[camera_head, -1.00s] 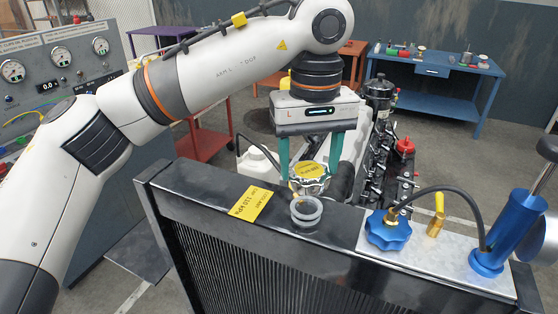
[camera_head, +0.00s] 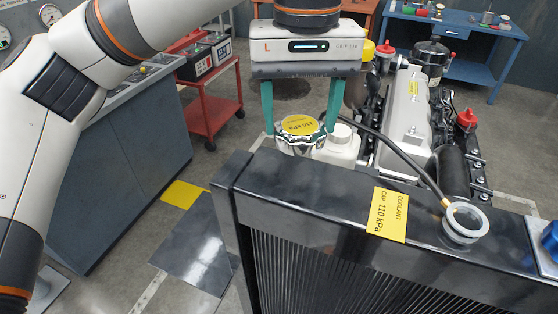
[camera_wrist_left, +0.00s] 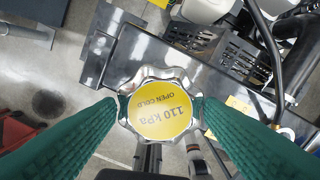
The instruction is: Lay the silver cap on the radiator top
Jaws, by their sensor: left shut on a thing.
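The silver cap (camera_head: 300,134) has a scalloped rim and a round yellow "110 kPa" label. My left gripper (camera_head: 300,128) is shut on it, a green finger on each side. The cap also shows between the fingers in the left wrist view (camera_wrist_left: 160,108). In the head view it appears behind the left end of the black radiator top (camera_head: 310,186), apparently held in the air. The open filler neck (camera_head: 464,222) stands uncapped on the radiator top, to the right of the cap. My right gripper is not in view.
A yellow coolant label (camera_head: 387,214) lies on the radiator top beside the neck. A black hose (camera_head: 405,160) runs to the neck. A white reservoir (camera_head: 340,148) and the engine (camera_head: 410,115) stand behind. The radiator top left of the label is bare.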

